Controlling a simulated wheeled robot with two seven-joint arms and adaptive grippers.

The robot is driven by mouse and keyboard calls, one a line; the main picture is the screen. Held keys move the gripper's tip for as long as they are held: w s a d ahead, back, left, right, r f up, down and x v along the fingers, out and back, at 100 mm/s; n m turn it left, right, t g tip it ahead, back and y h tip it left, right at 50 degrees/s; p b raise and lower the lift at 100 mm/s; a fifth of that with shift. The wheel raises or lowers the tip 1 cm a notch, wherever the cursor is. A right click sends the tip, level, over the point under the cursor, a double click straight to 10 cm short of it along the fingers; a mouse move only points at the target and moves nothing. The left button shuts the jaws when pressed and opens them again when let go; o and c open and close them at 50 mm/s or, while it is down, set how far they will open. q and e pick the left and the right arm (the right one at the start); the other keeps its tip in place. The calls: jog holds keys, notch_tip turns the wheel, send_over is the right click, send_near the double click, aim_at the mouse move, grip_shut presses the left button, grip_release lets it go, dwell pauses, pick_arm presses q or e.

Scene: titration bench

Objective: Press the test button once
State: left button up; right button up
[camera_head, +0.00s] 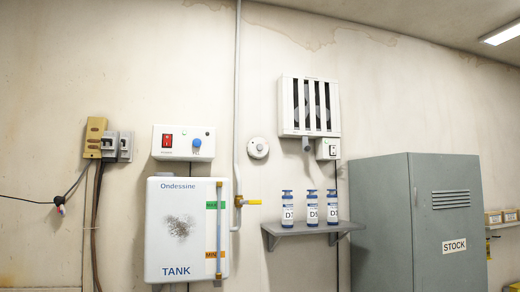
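A round white wall unit (258,148) with a small raised centre is mounted right of the vertical pipe; it looks like a detector, and any lettering on it is too small to read. The label under the blue part is too small to read, so I cannot tell which part is the test button. Neither of my grippers is in view.
Below the box hangs a white tank (187,232). A yellow-handled valve (248,202) sits on the pipe (237,90). Several labelled bottles (310,207) stand on a shelf (300,231) under a vented unit (309,106). A grey cabinet (380,220) stands right.

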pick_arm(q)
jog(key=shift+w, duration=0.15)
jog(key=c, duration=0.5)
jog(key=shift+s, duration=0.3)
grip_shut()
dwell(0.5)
